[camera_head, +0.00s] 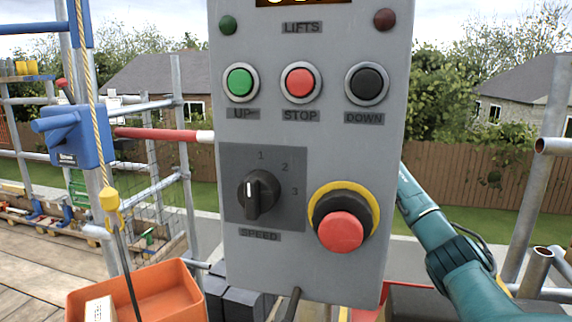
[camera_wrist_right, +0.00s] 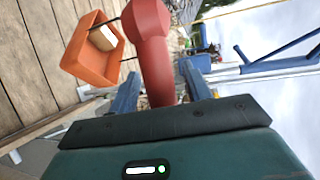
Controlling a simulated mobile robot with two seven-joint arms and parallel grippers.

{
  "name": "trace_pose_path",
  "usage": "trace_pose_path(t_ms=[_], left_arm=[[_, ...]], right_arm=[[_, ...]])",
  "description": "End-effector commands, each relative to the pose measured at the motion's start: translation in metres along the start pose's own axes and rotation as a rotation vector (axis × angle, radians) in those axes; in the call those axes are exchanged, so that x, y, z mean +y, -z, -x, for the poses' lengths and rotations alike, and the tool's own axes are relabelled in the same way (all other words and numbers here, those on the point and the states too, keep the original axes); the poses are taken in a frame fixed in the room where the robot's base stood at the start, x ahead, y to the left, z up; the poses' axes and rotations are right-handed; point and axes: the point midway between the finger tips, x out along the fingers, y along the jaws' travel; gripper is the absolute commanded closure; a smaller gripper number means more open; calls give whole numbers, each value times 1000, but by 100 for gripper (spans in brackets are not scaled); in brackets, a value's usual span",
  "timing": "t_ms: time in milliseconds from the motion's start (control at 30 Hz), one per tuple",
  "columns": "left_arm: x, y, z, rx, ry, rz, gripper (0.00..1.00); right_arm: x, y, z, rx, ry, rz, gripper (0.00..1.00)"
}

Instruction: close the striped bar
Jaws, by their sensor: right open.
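The striped bar (camera_head: 160,134), red with a white section, runs level from the left scaffold and passes behind the grey control panel in the head view. Its far part is hidden there. My right arm comes in at the right and goes behind the panel, which hides my right gripper. In the right wrist view my right gripper (camera_wrist_right: 160,78) is open, with a thick red piece (camera_wrist_right: 155,55) between its blue fingers. It looks like part of the bar, but I cannot tell whether the fingers touch it. My left gripper is not in view.
The grey control panel (camera_head: 310,150) with buttons and a speed knob fills the middle of the head view. An orange bin (camera_head: 150,290) hangs at lower left, below a rope and yellow hook (camera_head: 109,199). Scaffold tubes (camera_head: 182,140) and a blue fitting (camera_head: 75,135) stand at left.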

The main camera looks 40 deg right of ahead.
Motion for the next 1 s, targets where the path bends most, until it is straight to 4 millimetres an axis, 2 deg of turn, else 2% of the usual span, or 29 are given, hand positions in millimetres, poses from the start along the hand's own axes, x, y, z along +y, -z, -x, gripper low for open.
trace_pose_path(t_ms=[167, 400, 600, 733, 1000], left_arm=[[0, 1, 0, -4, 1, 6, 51], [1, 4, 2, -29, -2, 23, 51], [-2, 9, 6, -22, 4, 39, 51], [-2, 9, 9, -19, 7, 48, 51], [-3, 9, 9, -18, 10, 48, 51]], right_arm=[[-1, 1, 31, 7, 1, -1, 51], [-3, 0, 86, 6, 3, 0, 51], [-3, 0, 117, 5, 3, 0, 51], [-2, 0, 126, 4, 2, 1, 51], [0, 0, 128, 2, 0, 1, 51]])
